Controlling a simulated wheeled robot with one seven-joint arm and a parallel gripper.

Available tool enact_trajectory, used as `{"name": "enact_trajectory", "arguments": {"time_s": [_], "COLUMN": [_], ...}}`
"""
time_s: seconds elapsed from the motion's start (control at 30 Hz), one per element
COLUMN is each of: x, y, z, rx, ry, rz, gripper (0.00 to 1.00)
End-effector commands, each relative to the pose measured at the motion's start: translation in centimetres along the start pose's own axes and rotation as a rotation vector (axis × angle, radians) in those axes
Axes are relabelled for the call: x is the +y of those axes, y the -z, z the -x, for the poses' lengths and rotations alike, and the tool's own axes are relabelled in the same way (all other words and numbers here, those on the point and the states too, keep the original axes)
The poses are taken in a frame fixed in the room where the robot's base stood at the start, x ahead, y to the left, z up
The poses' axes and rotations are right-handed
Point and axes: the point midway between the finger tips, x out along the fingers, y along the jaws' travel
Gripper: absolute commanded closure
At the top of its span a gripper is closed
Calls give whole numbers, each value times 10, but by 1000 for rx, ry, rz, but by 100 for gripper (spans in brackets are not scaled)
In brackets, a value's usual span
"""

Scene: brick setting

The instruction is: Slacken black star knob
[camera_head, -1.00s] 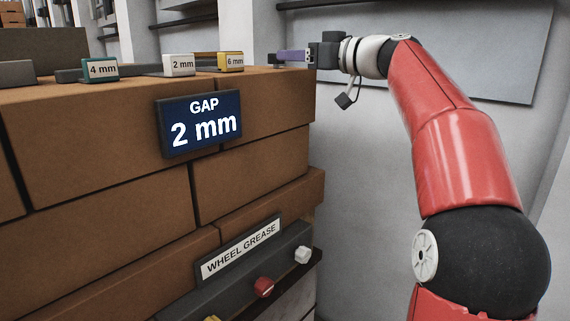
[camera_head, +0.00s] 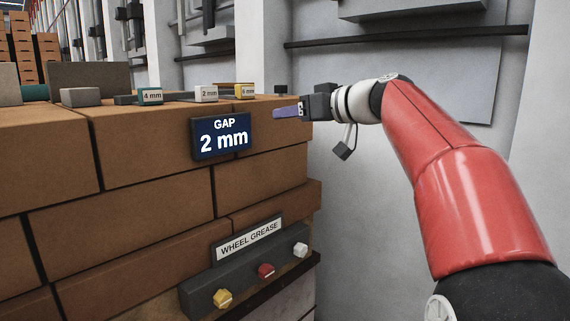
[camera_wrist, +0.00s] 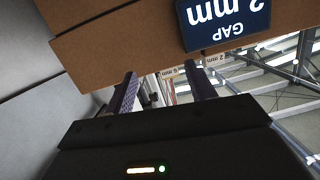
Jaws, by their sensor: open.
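A small dark knob-like thing (camera_head: 281,91) stands on top of the brick wall near its right end, behind my gripper; it may be the black star knob, but it is too small to make out a star shape. My gripper (camera_head: 276,113) points left, just right of the GAP sign and in front of the upper bricks.
A blue sign (camera_head: 221,136) reads "GAP 2 mm". Blocks tagged 4 mm (camera_head: 150,96), 2 mm (camera_head: 206,93) and 6 mm (camera_head: 244,91) lie on the brick wall (camera_head: 150,150). Below, a wheel grease panel (camera_head: 245,262) carries yellow, red and white knobs.

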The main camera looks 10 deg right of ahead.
Motion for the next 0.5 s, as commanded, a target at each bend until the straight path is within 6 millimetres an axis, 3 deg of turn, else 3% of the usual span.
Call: {"name": "enact_trajectory", "arguments": {"time_s": [0.2,0.5], "x": [-26,-50], "y": [-36,-78], "z": [-4,0], "rx": [-121,-245], "ry": [-32,-83], "rz": [-51,-107], "gripper": [45,45]}}
